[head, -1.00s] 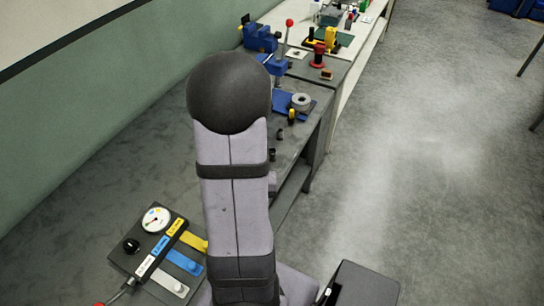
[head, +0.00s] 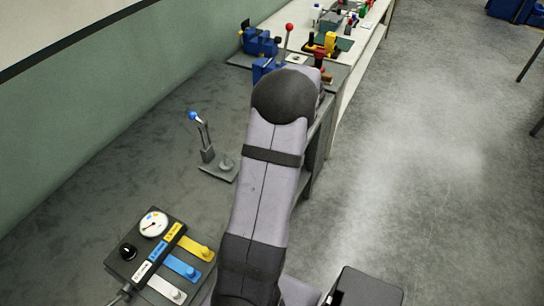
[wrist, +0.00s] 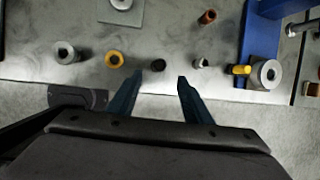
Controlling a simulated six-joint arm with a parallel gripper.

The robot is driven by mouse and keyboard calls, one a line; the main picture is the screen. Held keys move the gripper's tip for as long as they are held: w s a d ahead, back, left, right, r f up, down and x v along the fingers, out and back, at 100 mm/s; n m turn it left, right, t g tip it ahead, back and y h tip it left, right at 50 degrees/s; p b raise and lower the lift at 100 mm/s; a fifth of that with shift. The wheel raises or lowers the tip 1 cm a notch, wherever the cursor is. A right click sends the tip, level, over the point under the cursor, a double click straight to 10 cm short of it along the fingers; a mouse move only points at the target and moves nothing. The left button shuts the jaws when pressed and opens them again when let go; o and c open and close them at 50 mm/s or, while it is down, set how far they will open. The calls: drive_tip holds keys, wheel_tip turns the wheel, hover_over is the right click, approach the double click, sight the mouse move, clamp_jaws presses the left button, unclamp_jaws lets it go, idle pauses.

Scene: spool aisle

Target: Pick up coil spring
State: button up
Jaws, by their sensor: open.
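My gripper (wrist: 160,77) is open and empty in the wrist view, its two dark blue fingers apart over the edge of a grey bench top (wrist: 85,75). A small dark round piece (wrist: 158,65) stands just beyond and between the fingertips. A small grey cylinder (wrist: 200,62) stands to its right, and a yellow ring (wrist: 114,60) to its left. The dark piece may be the coil spring, but its turns are too small to make out. In the head view my arm hides the gripper and these pieces.
A grey hollow cylinder (wrist: 67,53) lies left, a copper-coloured piece (wrist: 208,16) farther back. A blue holder (wrist: 262,40) with a grey spool (wrist: 267,74) stands right. In the head view, a blue-knobbed lever (head: 204,140) and a gauge panel (head: 150,250) stand left of my arm.

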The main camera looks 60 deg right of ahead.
drive_tip(key=shift+w+d+f+m+p, duration=0.15)
drive_tip(key=shift+w+f+m+p, duration=0.3)
drive_tip(key=shift+f+m, duration=0.5)
drive_tip(key=shift+w+d+f+m+p, duration=0.15)
drive_tip(key=shift+w+f+m+p, duration=0.3)
drive_tip(key=shift+f, duration=0.85)
drive_tip(key=shift+w+d+f+m+p, duration=0.15)
drive_tip(key=shift+w+f+m+p, duration=0.3)
drive_tip(key=shift+f+m, duration=0.55)
drive_tip(key=shift+f, duration=0.15)
drive_tip(key=c, duration=1.1)
